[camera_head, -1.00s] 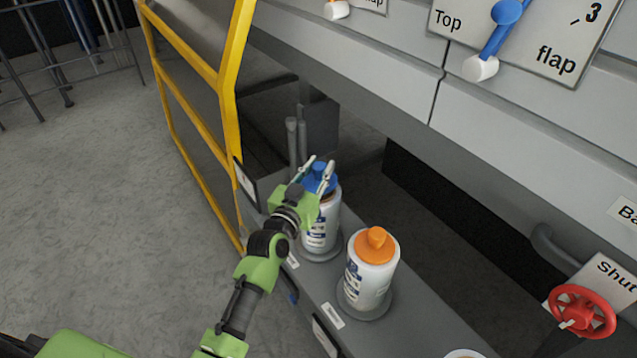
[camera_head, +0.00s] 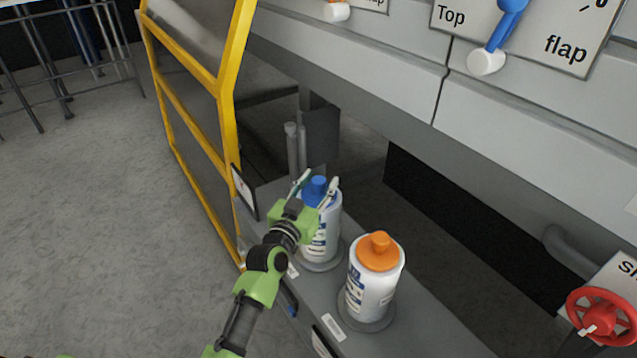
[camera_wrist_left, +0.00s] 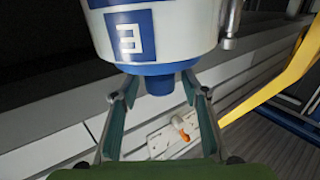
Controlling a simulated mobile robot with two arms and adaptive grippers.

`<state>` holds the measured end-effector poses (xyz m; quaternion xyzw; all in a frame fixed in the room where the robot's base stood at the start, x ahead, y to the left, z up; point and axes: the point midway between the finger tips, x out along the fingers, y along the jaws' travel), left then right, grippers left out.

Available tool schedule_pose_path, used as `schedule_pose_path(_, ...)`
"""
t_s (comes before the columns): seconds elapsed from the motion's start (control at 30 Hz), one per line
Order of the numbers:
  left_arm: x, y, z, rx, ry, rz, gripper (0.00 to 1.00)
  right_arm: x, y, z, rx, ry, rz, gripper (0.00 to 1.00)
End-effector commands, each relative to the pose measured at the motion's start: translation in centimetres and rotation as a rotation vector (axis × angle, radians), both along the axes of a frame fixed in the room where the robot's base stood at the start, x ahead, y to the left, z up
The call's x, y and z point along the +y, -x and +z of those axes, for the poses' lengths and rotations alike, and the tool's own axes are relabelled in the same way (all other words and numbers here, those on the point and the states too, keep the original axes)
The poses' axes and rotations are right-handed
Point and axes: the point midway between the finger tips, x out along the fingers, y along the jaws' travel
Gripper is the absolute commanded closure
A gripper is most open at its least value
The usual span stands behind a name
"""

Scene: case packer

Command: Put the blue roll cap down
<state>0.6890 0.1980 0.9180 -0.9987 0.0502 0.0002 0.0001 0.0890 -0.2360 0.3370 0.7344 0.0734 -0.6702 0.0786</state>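The blue roll cap (camera_head: 318,188) sits on top of the left white bottle (camera_head: 322,235), which stands upright on a round base on the grey shelf. My left gripper (camera_head: 320,182) is at the cap with its fingers spread on either side. In the left wrist view the cap's blue knob (camera_wrist_left: 159,83) lies between the open fingers, with a visible gap on both sides. The bottle's label also shows there. My right gripper is not in view.
A second white bottle (camera_head: 371,290) with an orange cap (camera_head: 379,250) stands close by on the same shelf (camera_head: 425,325). A yellow guard frame (camera_head: 229,100) rises at the left. A red handwheel (camera_head: 601,318) is at the right, and grey machine panels overhang the shelf.

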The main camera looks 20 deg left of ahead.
Motion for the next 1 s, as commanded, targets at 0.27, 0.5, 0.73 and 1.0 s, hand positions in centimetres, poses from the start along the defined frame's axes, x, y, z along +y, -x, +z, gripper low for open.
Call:
schedule_pose_path(0.27, 0.0, 0.0, 0.4, -0.001, 0.001, 0.0, 0.59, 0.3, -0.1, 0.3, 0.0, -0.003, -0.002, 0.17)
schedule_pose_path(0.5, 0.3, 3.3, 0.1, 0.002, -0.001, 0.0, 0.59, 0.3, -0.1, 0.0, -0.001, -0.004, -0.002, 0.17)
schedule_pose_path(0.73, 0.8, 8.0, 0.0, 0.002, 0.0, 0.0, 0.59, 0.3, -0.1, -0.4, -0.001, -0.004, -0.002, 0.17)
schedule_pose_path(1.0, 1.1, 11.4, 0.1, 0.001, -0.001, 0.0, 0.59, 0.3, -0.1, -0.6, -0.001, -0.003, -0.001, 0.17)
